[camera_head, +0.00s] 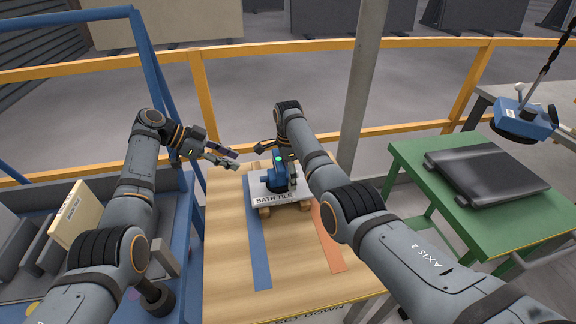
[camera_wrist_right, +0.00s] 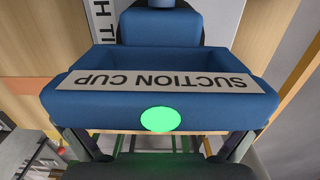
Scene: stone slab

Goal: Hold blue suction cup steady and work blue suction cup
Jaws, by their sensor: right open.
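The blue suction cup (camera_head: 276,181) stands on a pale slab marked BATH TILE (camera_head: 275,200) on the wooden table. In the right wrist view the suction cup (camera_wrist_right: 170,62) fills the middle, with a SUCTION CUP label upside down and a green dot. My right gripper (camera_head: 282,158) is at the suction cup, partly hidden by its own wrist. Its open fingers show low on either side in the wrist view (camera_wrist_right: 155,148); contact cannot be told. My left gripper (camera_head: 236,159) is open and empty, left of the suction cup and apart from it.
The tile rests on wooden blocks (camera_head: 265,211). A blue strip (camera_head: 257,240) and an orange strip (camera_head: 327,240) mark the table. A green table (camera_head: 425,180) with a dark slab (camera_head: 488,172) stands right. A blue lifter (camera_head: 522,122) hangs there. Yellow rails (camera_head: 230,165) cross behind.

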